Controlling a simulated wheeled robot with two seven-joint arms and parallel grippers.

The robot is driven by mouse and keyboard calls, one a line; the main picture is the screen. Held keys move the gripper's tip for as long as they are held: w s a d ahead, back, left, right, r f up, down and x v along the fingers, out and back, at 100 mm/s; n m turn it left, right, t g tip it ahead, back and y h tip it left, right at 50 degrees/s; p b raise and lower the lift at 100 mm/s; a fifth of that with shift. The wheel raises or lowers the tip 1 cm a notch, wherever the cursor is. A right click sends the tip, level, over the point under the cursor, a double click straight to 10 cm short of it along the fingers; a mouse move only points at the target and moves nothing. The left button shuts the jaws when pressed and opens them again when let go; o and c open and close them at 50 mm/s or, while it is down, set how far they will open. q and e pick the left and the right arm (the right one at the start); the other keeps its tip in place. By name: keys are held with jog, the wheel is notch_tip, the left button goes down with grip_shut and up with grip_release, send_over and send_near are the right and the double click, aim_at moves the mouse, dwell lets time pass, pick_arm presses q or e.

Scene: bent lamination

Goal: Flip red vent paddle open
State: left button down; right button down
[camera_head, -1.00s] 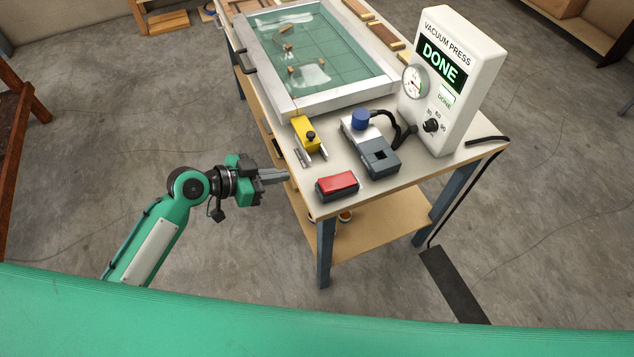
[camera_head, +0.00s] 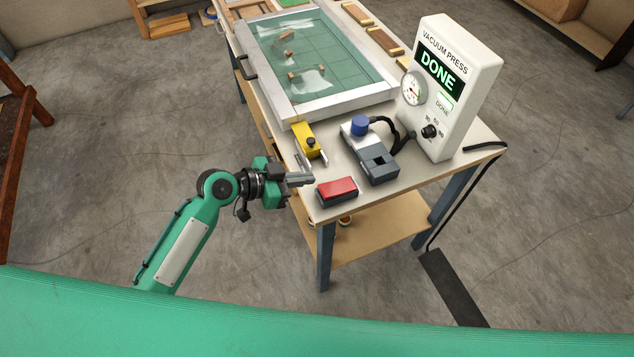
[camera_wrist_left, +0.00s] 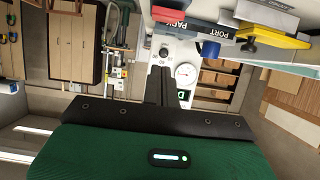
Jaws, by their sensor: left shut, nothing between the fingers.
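The red vent paddle (camera_head: 337,188) lies flat on a dark base at the near corner of the bench top. My left gripper (camera_head: 312,179) is shut and empty. Its tips are over the bench's left edge, just left of and slightly beyond the paddle, with a small gap seeming to separate them in the head view. In the left wrist view, the shut fingers (camera_wrist_left: 160,86) point at the white vacuum press box (camera_wrist_left: 186,60), and a grey block marked PARK and PORT (camera_wrist_left: 190,27) shows upside down above them. My right gripper is in neither view.
A yellow block with a black knob (camera_head: 308,141) stands beyond the gripper. A grey block with a slot (camera_head: 379,165) and blue knob (camera_head: 359,125) stands right of it. The press box (camera_head: 450,85) reads DONE. A framed green bed (camera_head: 342,102) fills the far bench.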

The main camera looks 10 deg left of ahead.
aim_at(323, 190)
pick_arm(q)
jog(key=p+x, duration=0.1)
jog(key=x, duration=0.3)
jog(key=shift+w+d, duration=0.2)
jog(key=shift+d, duration=0.2)
jog(key=shift+s+a+f+p, duration=0.15)
jog(key=shift+f+p, duration=0.1)
jog(key=shift+f, duration=0.45)
jog(key=shift+a+f+p, duration=0.15)
jog(key=shift+f+p, duration=0.05)
jog(key=shift+f, duration=0.5)
jog(key=shift+s+a+f+p, duration=0.1)
jog(key=shift+f+p, duration=0.15)
jog(key=shift+f, duration=0.45)
jog(key=f+b, duration=0.1)
jog(key=b, duration=0.4)
jog(key=shift+a+f+h, duration=0.15)
jog(key=shift+f+h, duration=0.2)
jog(key=shift+h, duration=0.05)
jog(key=shift+r, duration=0.3)
